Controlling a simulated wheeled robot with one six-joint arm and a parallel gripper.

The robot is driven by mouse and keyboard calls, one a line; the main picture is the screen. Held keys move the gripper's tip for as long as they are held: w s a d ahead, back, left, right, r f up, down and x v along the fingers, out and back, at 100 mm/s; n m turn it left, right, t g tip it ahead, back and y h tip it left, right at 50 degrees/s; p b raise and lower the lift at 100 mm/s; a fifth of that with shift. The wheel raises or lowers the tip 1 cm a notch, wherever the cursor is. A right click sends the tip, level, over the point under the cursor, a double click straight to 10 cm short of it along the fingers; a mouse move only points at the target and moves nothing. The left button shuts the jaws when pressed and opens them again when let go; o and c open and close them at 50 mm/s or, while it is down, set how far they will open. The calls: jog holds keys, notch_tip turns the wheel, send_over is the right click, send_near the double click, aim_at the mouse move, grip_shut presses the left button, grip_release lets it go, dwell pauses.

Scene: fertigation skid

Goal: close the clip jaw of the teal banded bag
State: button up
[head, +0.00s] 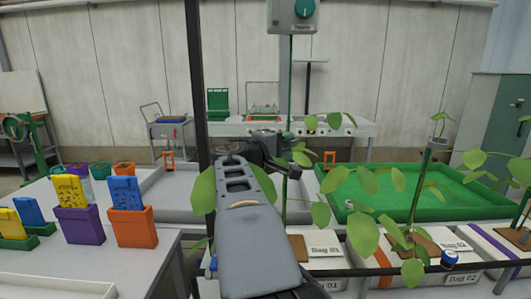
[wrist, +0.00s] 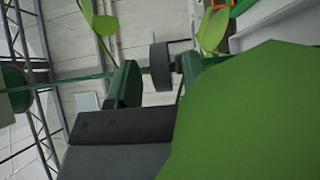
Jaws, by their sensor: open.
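My gripper (head: 285,160) is at the upright green line (head: 289,90) in the head view, above the bag labelled Bag 01 (head: 325,248). In the wrist view my gripper (wrist: 157,78) is open, with its two green-faced fingers apart. A small dark round part (wrist: 160,66) on the green line (wrist: 80,77) shows between the fingers, with a gap to at least the left one. It may belong to a clip, but I cannot tell its jaw state. A large leaf (wrist: 250,120) hides the lower right of the wrist view. I cannot make out a teal band on any bag.
Leafy plants (head: 365,235) stand close to the right of my arm. Bag 02 (head: 455,243) has an orange band, and a purple-banded bag (head: 495,243) lies farther right. A dark rail (head: 400,270) crosses in front. A green tray (head: 470,190) is behind; orange and purple bins (head: 133,230) stand left.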

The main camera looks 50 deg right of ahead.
jog(key=w+a, duration=0.1)
jog(key=a, duration=1.1)
jog(key=shift+w, duration=0.35)
jog(key=shift+a, duration=0.1)
jog(key=w+a+f+n+t+y+p, duration=0.3)
jog(key=a+f+t+y+p, duration=0.2)
jog(key=a+f+y+p, duration=0.45)
jog(key=s+a+f+y+p, duration=0.1)
jog(key=a+f+y+p, duration=0.1)
jog(key=a, duration=0.6)
jog(key=a+f+m+t+y+p, duration=0.1)
jog(key=a+f+y+p, duration=0.1)
jog(key=a+y+p, duration=0.3)
jog(key=a+y, duration=0.1)
jog(key=a, duration=0.2)
jog(key=shift+s, duration=0.4)
